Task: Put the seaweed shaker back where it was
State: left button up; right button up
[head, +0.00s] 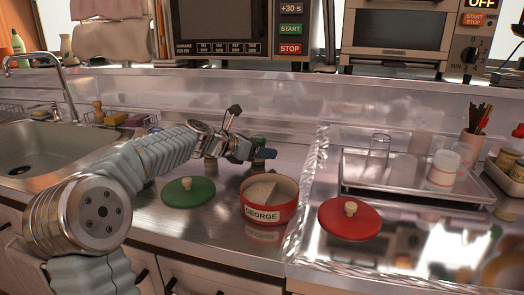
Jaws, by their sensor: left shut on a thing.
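My left gripper (250,152) reaches over the back of the steel counter, behind the red bowl, and is shut on a small dark green object (259,142), which appears to be the seaweed shaker. The gripper hides much of it, and no label can be read. Whether it touches the counter cannot be told. My right gripper is not in view.
A red bowl (283,209) marked GEORGE stands in front of the gripper. A green lid (188,191) and a red lid (349,219) lie beside it. A metal tray (412,193) holds glasses and a white jar. More jars (517,172) stand far right.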

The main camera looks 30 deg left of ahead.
pick_arm(q)
jog(key=o, duration=1.1)
jog(key=shift+c, duration=0.2)
jog(key=shift+r, duration=0.15)
jog(key=v, duration=1.2)
